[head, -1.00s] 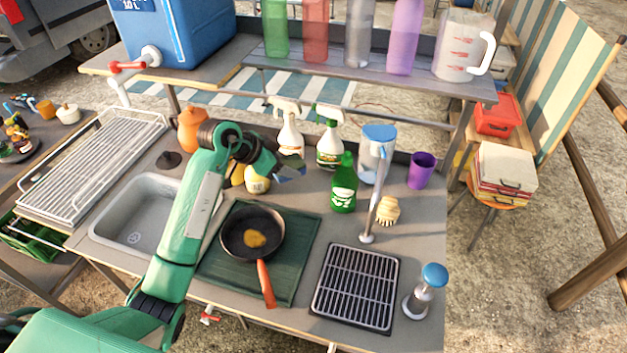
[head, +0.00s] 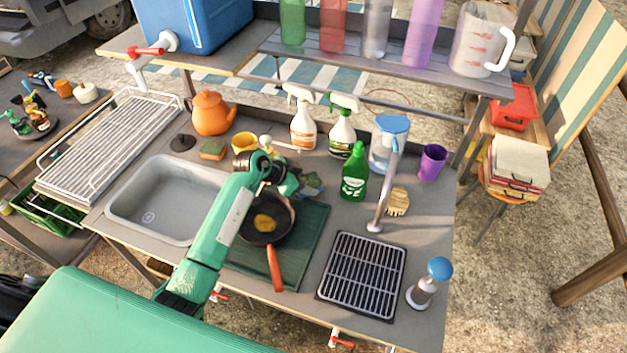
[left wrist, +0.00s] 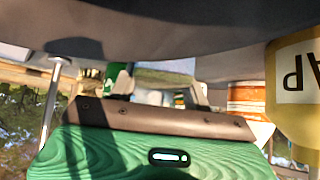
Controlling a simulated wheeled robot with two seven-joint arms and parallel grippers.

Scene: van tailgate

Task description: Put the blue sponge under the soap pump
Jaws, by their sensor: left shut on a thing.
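My left gripper (head: 297,181) is over the counter, just behind the frying pan. It is shut on a small dark bluish thing, which looks like the blue sponge (head: 311,181); the fingers partly hide it. The soap pump shows its white pump head (head: 265,142) just behind my wrist, and my wrist hides most of its body. In the left wrist view, the pump's yellow bottle (left wrist: 294,85) is upside down at the right edge, with part of its lettering showing. I cannot tell whether the sponge touches the counter. My right gripper is not in view.
A frying pan (head: 252,232) with food sits in front of my gripper on a green mat. A green bottle (head: 354,175) stands close to its right, with spray bottles (head: 303,125) behind. A yellow cup (head: 243,143), orange kettle (head: 212,113) and orange-green sponge (head: 213,150) are at the left.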

